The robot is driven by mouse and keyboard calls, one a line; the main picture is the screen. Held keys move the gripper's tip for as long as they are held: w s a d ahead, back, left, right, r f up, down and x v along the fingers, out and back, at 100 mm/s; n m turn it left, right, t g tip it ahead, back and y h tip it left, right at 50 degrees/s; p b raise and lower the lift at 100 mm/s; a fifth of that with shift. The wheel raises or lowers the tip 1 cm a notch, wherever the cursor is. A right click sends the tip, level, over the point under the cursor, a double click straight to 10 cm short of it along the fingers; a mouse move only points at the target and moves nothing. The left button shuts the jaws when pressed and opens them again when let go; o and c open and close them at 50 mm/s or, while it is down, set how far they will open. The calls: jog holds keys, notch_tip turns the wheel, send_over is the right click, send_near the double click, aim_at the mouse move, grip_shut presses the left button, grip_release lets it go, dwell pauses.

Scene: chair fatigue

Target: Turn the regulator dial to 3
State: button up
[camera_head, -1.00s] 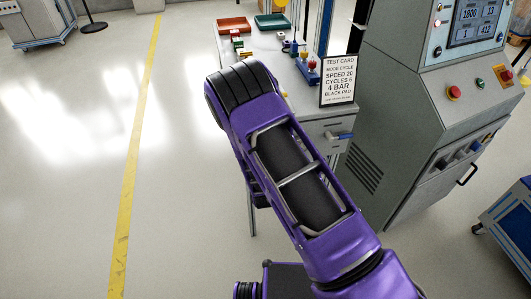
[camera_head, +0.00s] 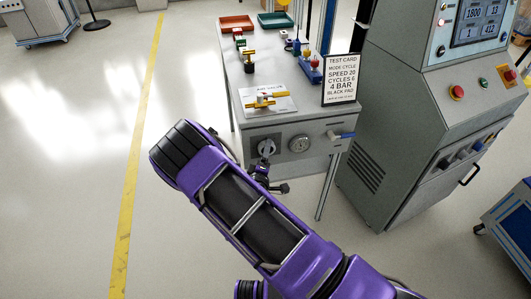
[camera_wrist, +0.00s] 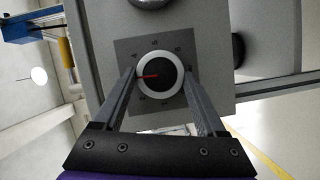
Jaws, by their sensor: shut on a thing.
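The regulator dial (camera_head: 267,147) is on the front panel of the grey bench, left of a round gauge. In the wrist view the dial (camera_wrist: 160,78) is a black knob with a white ring on a dark square plate. Its red pointer points left in that picture. In the head view my gripper is mostly hidden behind my purple arm.
The round gauge (camera_head: 299,144) and a blue-handled lever (camera_head: 341,135) are on the same bench front. A yellow valve (camera_head: 264,100) lies on top. A test card (camera_head: 340,79) stands at the bench's right, beside a grey machine (camera_head: 420,120).

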jog(key=shift+n, duration=0.3)
jog(key=o, duration=1.3)
jog(key=shift+s, duration=0.15)
jog(key=s, duration=0.5)
jog(key=s+a+p, duration=0.1)
jog(key=s, duration=0.5)
jog(key=s+r, duration=0.1)
jog(key=s, duration=0.5)
jog(key=shift+a+r, duration=0.1)
jog(key=shift+a, duration=0.3)
